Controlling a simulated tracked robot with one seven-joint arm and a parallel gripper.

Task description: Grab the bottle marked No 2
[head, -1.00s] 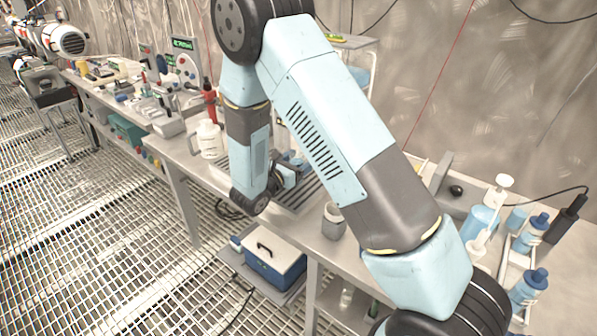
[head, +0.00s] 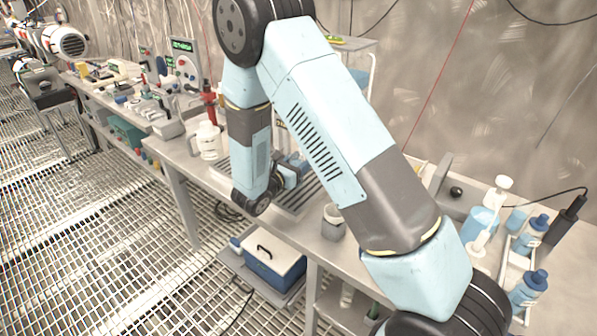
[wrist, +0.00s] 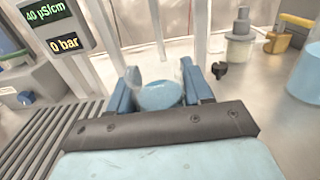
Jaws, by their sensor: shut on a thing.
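In the wrist view, my gripper (wrist: 158,88) has its two blue fingers closed around a small clear bottle with a pale blue part (wrist: 161,97). The bottle sits between the fingers, and its lower part is hidden by my gripper's dark front edge. No number can be read on it. In the head view, my gripper (head: 285,180) is at the bench top, mostly hidden behind my arm, and the held bottle cannot be made out there.
In the wrist view, a display panel (wrist: 52,25) stands left above a slatted tray (wrist: 60,140). A grey-capped container (wrist: 240,40) and a black knob (wrist: 219,70) are behind right. In the head view, a white jug (head: 208,142), a grey cup (head: 333,222) and blue bottles (head: 528,290) stand on the bench.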

